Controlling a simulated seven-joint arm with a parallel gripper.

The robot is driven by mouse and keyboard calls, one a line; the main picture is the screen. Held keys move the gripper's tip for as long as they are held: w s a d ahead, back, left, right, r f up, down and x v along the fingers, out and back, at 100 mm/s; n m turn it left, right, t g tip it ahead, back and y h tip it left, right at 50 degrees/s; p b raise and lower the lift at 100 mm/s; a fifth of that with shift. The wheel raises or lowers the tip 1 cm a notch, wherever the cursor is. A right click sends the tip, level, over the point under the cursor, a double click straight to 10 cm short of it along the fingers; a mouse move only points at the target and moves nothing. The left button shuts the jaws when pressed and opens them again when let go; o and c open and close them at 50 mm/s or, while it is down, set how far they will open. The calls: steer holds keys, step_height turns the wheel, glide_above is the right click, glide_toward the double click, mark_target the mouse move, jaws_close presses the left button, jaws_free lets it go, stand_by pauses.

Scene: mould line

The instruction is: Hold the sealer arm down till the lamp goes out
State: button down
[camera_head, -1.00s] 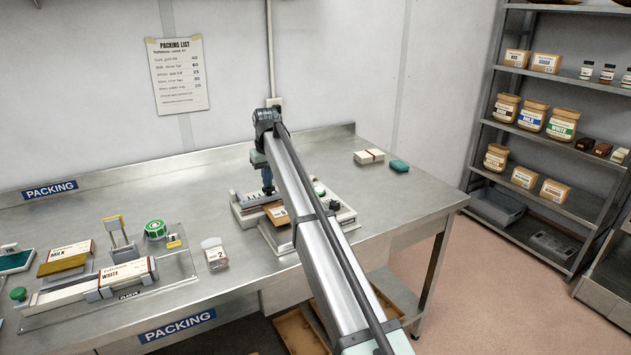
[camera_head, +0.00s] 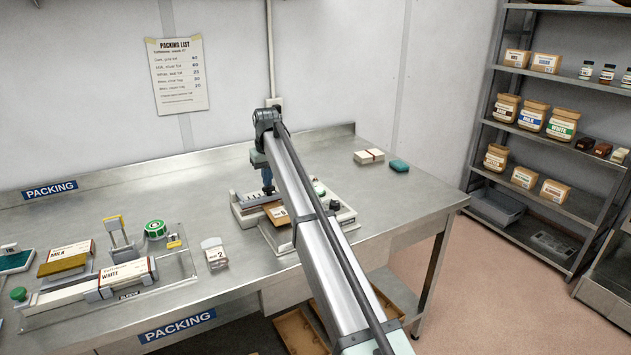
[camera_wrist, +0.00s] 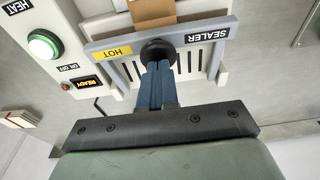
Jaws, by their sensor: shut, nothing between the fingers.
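The sealer (camera_head: 345,214) stands on the bench, partly hidden behind my arm in the head view. In the wrist view its grey sealer arm (camera_wrist: 110,46) carries SEALER and HOT labels and a round black knob (camera_wrist: 158,50). My gripper (camera_wrist: 157,66) is shut and empty, its blue fingertips at the knob and seemingly touching it. In the head view my gripper (camera_head: 268,190) points down over the sealer. A round green lamp (camera_wrist: 43,44) by the HEAT label looks bright and lit. A brown bag (camera_wrist: 153,12) lies at the sealer arm, running out past it.
Farther left is a sleeve jig (camera_head: 165,285) with MILK and WHITE boxes. A white box (camera_head: 368,156) and a teal block (camera_head: 399,166) lie at the back right. The bench's right end is clear.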

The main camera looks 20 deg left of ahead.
steer(key=shift+r, duration=0.1)
step_height(320, 180, up, 10)
stand_by(1.7)
